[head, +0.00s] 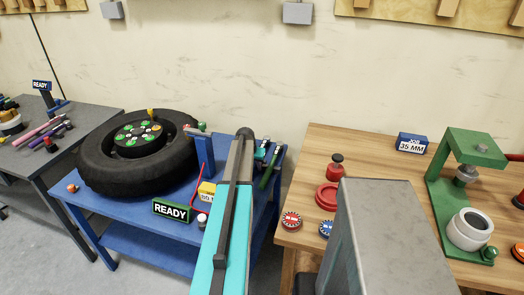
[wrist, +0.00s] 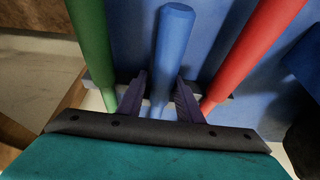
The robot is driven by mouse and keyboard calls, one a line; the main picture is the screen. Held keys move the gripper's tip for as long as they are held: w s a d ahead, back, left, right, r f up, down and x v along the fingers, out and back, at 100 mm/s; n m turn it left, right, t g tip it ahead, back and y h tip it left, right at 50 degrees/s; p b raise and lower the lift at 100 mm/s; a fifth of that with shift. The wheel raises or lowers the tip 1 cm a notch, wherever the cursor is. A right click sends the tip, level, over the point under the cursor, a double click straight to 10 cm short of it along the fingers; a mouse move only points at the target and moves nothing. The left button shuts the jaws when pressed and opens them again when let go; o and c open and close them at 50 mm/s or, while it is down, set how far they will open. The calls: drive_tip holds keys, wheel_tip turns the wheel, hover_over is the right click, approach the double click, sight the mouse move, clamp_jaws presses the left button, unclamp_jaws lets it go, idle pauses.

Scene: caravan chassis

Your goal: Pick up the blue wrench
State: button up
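In the wrist view, a blue handle (wrist: 172,45), apparently the blue wrench's, runs between the two purple fingers of my gripper (wrist: 160,88). The fingers are apart, one on each side of the handle, with narrow gaps showing near their bases. Contact is not clear. The wrench's head is not visible. A green handle (wrist: 92,45) lies to the left and a red handle (wrist: 250,55) to the right, both outside the fingers. In the head view my arm covers the fingers and the blue handle.
The blue workbench (head: 130,240) carries a tire (head: 95,165), a READY sign (head: 172,210) and a tool rack with green handles (head: 270,167) close to my arm. A wooden table (head: 310,165) with red parts and a green press (head: 440,185) stands right.

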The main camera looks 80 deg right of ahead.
clamp_jaws()
drive_tip(key=shift+r, duration=0.1)
drive_tip(key=shift+r, duration=0.1)
idle(0.4)
drive_tip(key=shift+d+r+b, duration=0.1)
drive_tip(key=shift+r+b, duration=0.55)
drive_tip(key=shift+r, duration=0.55)
drive_tip(key=w+a+b, duration=0.1)
drive_tip(key=a, duration=0.4)
drive_tip(key=w+a+r+b, duration=0.1)
drive_tip(key=a, duration=0.4)
drive_tip(key=w+a+r+b, duration=0.1)
drive_tip(key=a+b, duration=0.1)
drive_tip(key=a, duration=0.3)
drive_tip(key=shift+a+r, duration=0.15)
drive_tip(key=shift+a, duration=0.25)
drive_tip(key=shift+w+d, duration=0.1)
